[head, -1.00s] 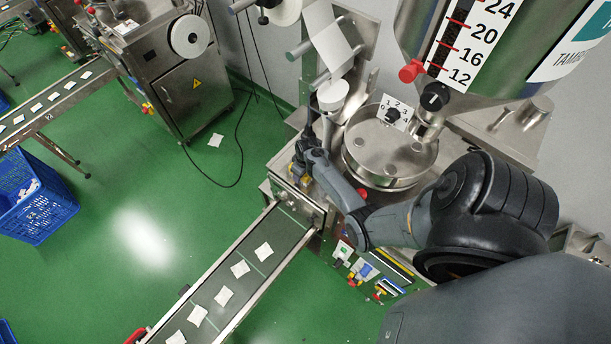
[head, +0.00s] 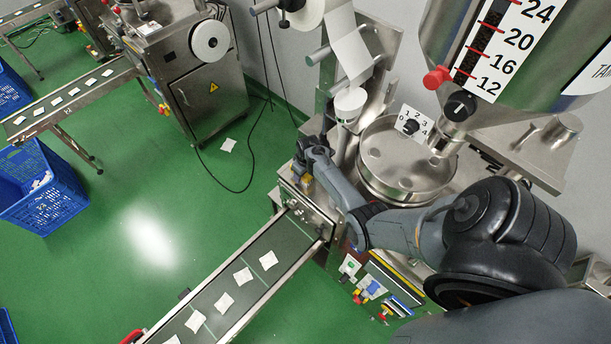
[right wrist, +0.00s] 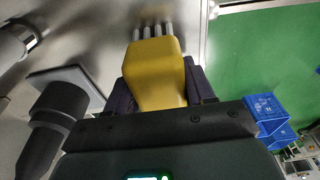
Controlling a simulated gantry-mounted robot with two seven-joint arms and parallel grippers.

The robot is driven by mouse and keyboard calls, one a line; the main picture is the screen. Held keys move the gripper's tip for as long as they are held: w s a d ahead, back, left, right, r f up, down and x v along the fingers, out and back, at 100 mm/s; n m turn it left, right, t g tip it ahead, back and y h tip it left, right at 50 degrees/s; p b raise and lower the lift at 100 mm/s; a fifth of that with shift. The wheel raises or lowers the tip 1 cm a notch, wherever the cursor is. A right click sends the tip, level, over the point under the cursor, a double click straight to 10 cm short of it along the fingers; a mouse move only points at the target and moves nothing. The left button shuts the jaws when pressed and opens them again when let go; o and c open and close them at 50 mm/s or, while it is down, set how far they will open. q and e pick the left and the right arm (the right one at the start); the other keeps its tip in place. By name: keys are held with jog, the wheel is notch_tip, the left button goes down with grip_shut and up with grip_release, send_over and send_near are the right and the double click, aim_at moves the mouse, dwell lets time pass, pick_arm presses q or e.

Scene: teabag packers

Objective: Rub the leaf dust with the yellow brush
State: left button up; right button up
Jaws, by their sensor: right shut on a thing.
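The yellow brush (right wrist: 158,72) is in my right gripper (right wrist: 158,88), its short pale bristle tufts pointing away from me, up in the right wrist view. The dark fingers are shut on both sides of its yellow body. The bristles lie in front of a grey metal surface (right wrist: 105,25); I cannot tell if they touch it. In the head view my right gripper (head: 303,172) is at the machine's left end, above the start of the conveyor, too small to read clearly. I cannot make out the leaf dust. My left gripper is not in view.
A conveyor (head: 215,284) with several white teabags runs down-left from the machine. A round steel bowl (head: 405,160) and a hopper (head: 470,50) stand close to my right arm. Blue crates (head: 42,190) stand at the left. Green floor between is mostly clear.

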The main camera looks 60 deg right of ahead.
jog(key=shift+w+d+b, duration=0.2)
jog(key=shift+w+b, duration=0.2)
jog(key=shift+w, duration=0.25)
jog(key=shift+w+d+b, duration=0.15)
jog(key=shift+w+b, duration=0.25)
jog(key=shift+w, duration=0.2)
jog(key=shift+d, duration=0.35)
jog(key=shift+s+d, duration=0.1)
jog(key=s+p, duration=0.2)
jog(key=shift+a+r+p, duration=0.15)
jog(key=shift+a+p, duration=0.1)
jog(key=shift+p, duration=0.05)
jog(key=shift+s+a+f+p, duration=0.1)
jog(key=shift+s+a+p, duration=0.1)
jog(key=shift+s+p, duration=0.3)
jog(key=shift+s+a+f+p, duration=0.1)
jog(key=shift+s+a+p, duration=0.05)
jog(key=shift+s+p, duration=0.35)
